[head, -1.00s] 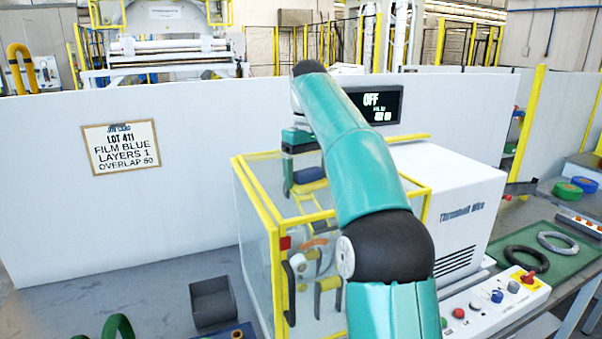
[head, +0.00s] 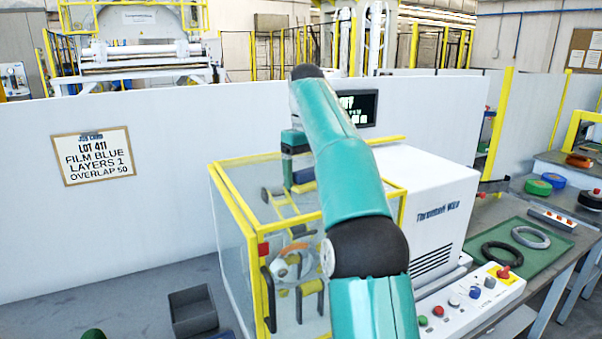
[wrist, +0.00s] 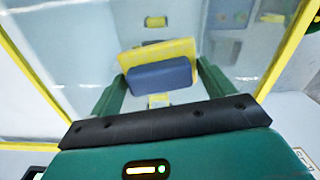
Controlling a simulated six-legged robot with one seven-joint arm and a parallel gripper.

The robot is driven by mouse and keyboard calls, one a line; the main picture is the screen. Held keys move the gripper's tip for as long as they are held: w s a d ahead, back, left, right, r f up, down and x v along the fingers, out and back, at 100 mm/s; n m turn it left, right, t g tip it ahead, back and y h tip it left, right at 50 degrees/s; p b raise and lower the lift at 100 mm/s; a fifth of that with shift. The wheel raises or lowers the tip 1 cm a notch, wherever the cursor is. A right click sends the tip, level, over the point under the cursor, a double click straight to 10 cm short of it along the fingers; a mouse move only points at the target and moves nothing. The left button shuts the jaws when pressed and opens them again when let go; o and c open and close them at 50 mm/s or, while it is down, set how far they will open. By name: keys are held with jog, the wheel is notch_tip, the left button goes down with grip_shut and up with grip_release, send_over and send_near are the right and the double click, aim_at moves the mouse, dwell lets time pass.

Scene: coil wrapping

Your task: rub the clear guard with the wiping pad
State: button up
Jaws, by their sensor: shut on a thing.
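The clear guard (head: 235,235) is a see-through box with yellow edge bars, on the bench left of the white machine. My gripper (head: 301,178) appears at the top of the guard, beneath my raised arm. It is shut on the wiping pad, a dark blue block (head: 303,174). In the wrist view the pad (wrist: 160,75) sits between the two green fingers of my gripper (wrist: 163,82), with a yellow piece just beyond it. Clear panel and yellow bars of the guard (wrist: 40,70) spread around it. I cannot tell whether the pad touches the panel.
The white machine (head: 425,205) stands right of the guard, with a button panel (head: 470,303) in front. A grey bin (head: 193,312) is at left. Coils (head: 502,252) lie on a green mat (head: 555,250) at right. A white partition (head: 120,230) runs behind.

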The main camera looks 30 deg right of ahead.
aim_at(276, 192)
jog(key=shift+d+f, duration=0.15)
jog(key=shift+d, duration=2.9)
jog(key=shift+a, duration=0.1)
jog(key=shift+a, duration=4)
jog(key=shift+a+f, duration=0.15)
jog(key=shift+a, duration=2.7)
